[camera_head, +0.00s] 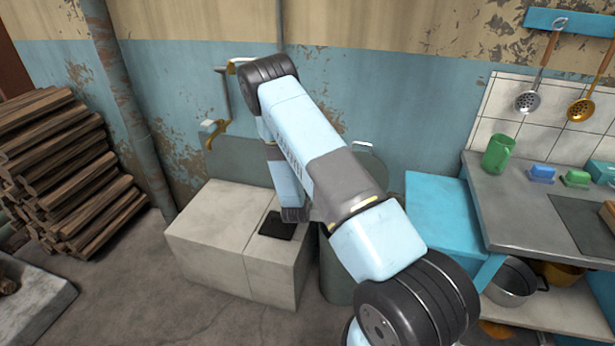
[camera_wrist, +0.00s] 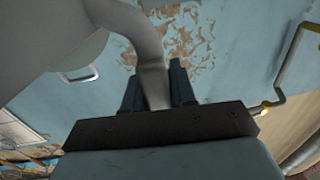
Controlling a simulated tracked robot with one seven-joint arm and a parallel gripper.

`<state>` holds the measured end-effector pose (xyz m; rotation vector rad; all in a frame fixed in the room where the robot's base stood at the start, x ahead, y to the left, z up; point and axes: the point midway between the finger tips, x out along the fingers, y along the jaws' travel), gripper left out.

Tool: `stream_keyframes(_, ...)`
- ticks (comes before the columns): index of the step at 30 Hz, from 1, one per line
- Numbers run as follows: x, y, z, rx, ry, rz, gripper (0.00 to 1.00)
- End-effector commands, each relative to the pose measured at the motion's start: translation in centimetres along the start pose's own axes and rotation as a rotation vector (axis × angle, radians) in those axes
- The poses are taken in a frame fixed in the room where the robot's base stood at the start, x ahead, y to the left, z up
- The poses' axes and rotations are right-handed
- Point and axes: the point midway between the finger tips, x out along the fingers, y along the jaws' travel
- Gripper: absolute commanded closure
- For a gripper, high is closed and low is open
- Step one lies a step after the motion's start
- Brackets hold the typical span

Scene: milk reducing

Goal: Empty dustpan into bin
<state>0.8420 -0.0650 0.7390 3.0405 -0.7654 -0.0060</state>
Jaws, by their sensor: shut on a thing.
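My gripper (camera_wrist: 155,88) is shut on a smooth grey handle (camera_wrist: 148,55) in the wrist view. The handle widens into a large grey body (camera_wrist: 45,30) at the upper left, which looks like the dustpan. Whether anything lies in it cannot be seen. In the head view my gripper (camera_head: 294,214) points down above the right part of the pale block, and the dustpan cannot be made out there. A dark green bin (camera_head: 335,275) stands right of the block, partly hidden by my arm. A round grey-green lid-like disc (camera_head: 371,160) shows behind my arm.
The pale block (camera_head: 215,235) carries a flat black square (camera_head: 275,225). A brass tap (camera_head: 212,130) is on the wall. Stacked logs (camera_head: 70,180) stand at left. A blue cabinet (camera_head: 435,220) and grey counter (camera_head: 520,205) stand at right. The floor in front of the block is clear.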

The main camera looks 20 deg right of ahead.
Motion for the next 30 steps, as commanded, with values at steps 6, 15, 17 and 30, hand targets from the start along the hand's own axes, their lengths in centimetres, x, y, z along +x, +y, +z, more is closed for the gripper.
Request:
stream_keyframes(6, 1.0, 0.7, 1.5, -0.001, 0.000, 0.093, 1.00)
stream_keyframes(15, 1.0, 0.6, 2.8, -0.002, 0.000, 0.096, 1.00)
stream_keyframes(17, 1.0, 0.6, 3.1, -0.002, 0.000, 0.095, 1.00)
stream_keyframes(30, 1.0, 0.6, 5.6, -0.002, -0.001, 0.094, 1.00)
